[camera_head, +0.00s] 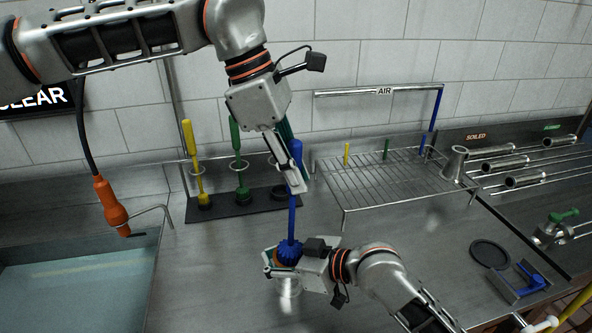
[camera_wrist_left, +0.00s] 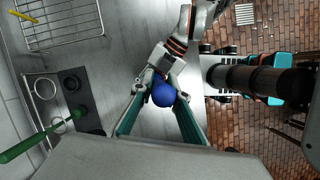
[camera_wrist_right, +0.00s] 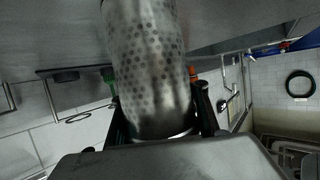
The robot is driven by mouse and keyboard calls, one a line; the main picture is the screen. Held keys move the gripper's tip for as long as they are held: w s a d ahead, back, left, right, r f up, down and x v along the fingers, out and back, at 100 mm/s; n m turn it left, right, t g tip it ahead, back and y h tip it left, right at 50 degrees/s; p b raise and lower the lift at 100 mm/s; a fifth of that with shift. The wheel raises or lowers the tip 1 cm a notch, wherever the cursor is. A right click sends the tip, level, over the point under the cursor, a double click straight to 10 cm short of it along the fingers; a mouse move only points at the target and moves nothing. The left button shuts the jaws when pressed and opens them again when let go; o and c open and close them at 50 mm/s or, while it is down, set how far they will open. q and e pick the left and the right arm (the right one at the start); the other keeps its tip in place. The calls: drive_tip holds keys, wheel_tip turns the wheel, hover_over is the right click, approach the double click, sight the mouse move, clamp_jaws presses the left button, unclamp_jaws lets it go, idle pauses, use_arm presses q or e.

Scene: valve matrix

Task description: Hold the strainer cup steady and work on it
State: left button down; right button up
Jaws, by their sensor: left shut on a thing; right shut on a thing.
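A blue brush (camera_head: 294,215) stands nearly upright in the head view, its bristled head down at the right gripper. My left gripper (camera_head: 293,172) is shut on its handle near the top. The left wrist view shows the brush's rounded blue end (camera_wrist_left: 163,94) between the fingers. My right gripper (camera_head: 287,262) is low over the counter, shut on the strainer cup. The right wrist view shows this perforated metal cup (camera_wrist_right: 150,65) between the dark fingers. In the head view the brush head and fingers hide most of the cup, so how deep the brush sits cannot be told.
A yellow brush (camera_head: 196,165) and a green brush (camera_head: 239,160) stand in a dark holder (camera_head: 225,212) behind. A wire rack (camera_head: 385,180) is back right. The sink (camera_head: 75,290) is left, with an orange sprayer (camera_head: 110,205). A black ring (camera_head: 490,254) lies right.

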use_arm(q)
drive_tip(key=shift+f, duration=3.75)
drive_tip(key=shift+d+r, duration=0.1)
drive_tip(key=shift+r, duration=4.25)
drive_tip(key=shift+f, duration=0.1)
drive_tip(key=shift+a+f, duration=0.2)
drive_tip(key=shift+f, duration=4.15)
drive_tip(key=shift+d+r, duration=0.2)
drive_tip(key=shift+r, duration=4.2)
